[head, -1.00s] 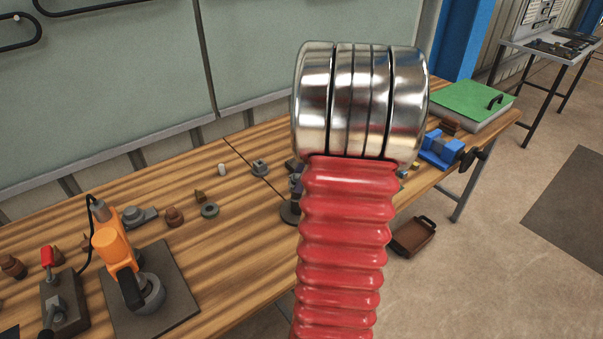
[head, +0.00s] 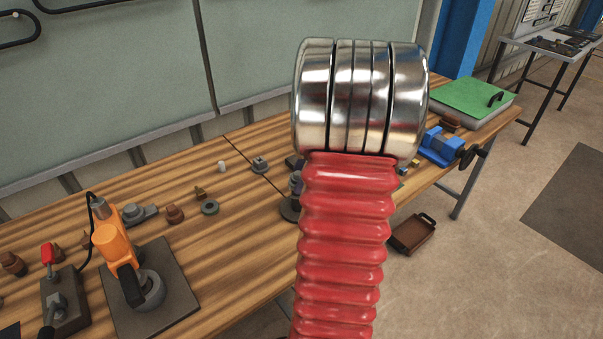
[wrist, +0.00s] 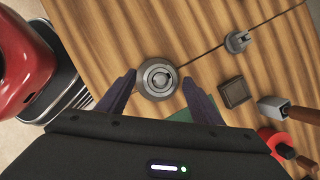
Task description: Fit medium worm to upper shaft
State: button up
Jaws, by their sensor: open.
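My gripper (wrist: 158,77) is open in the wrist view, with its two dark purple fingers apart. Between the fingertips, seen from above, is a round grey metal part (wrist: 160,76) on a wider dark round base. I cannot tell from above whether it is the medium worm, the upper shaft, or both together. The fingers do not visibly touch it. In the head view my red arm hides most of the gripper; a dark round base (head: 290,210) shows at its left edge. Neither worm nor shaft can be named with certainty.
An orange-and-black machine (head: 117,250) stands on a dark plate at the bench's left. A grey part (wrist: 238,41), a dark block (wrist: 235,92) and a wooden-handled tool (wrist: 285,108) lie right of the gripper. A blue vise (head: 440,147) is at the bench's right.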

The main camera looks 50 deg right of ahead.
jog(key=shift+r, duration=0.1)
jog(key=v, duration=1.3)
jog(key=shift+s+r, duration=0.15)
jog(key=shift+r, duration=0.05)
jog(key=shift+d, duration=0.1)
dwell(0.7)
notch_tip(320, 180, down, 4)
jog(key=s+n+h, duration=0.1)
jog(key=s+n, duration=0.1)
jog(key=n, duration=0.3)
jog(key=w+a+n+t+h, duration=0.1)
jog(key=w+a+n+t, duration=0.1)
jog(key=a+n, duration=2.1)
jog(key=a, duration=1.9)
jog(key=shift+a+h, duration=0.35)
jog(key=shift+h, duration=0.05)
